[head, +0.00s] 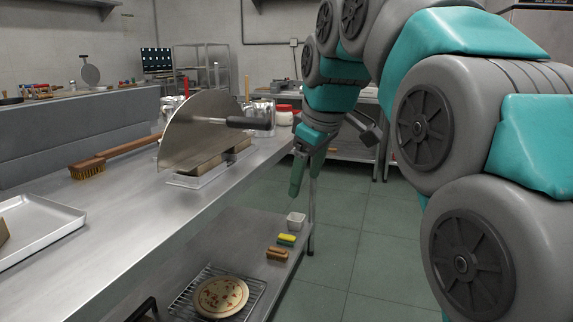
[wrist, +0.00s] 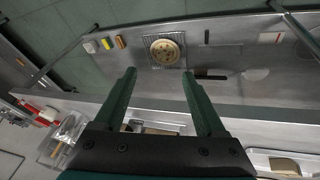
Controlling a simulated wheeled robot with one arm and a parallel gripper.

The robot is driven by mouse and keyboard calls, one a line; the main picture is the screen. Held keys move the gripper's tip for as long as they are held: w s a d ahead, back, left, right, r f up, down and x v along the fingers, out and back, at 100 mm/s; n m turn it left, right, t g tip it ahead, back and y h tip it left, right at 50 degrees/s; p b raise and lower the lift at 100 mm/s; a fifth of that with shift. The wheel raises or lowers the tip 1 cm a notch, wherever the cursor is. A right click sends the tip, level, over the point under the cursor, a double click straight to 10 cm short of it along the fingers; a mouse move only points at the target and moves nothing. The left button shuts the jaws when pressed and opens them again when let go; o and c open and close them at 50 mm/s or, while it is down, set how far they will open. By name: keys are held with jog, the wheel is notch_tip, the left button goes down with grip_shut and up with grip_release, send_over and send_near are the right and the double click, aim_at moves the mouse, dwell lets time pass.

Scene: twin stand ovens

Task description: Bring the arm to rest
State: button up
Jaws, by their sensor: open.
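My gripper (head: 308,172) hangs at the end of my teal and grey arm, just right of the steel table's edge in the head view. It points down and holds nothing. In the wrist view its two green fingers (wrist: 159,88) are spread wide apart with nothing between them. The arm arches from the right side of the head view towards the middle.
A steel table (head: 122,220) carries a large round metal peel (head: 205,125), a wooden brush (head: 88,169) and a tray (head: 38,225). A pizza (head: 221,296) lies on a rack on the lower shelf. Tiled floor (head: 365,240) is clear on the right.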

jog(key=s+d+f+m+g, duration=0.3)
jog(key=s+d+f+m, duration=0.2)
jog(key=s+f, duration=0.9)
jog(key=s+d+f+m+g+h, duration=0.1)
jog(key=s+d+f+m+g, duration=0.2)
jog(key=s+f, duration=1.2)
jog(key=s+d+m, duration=0.2)
jog(key=s+d, duration=0.1)
jog(key=shift+s+d+f+m+h, duration=0.2)
jog(key=shift+s+f+m+h, duration=0.1)
jog(key=shift+m, duration=0.1)
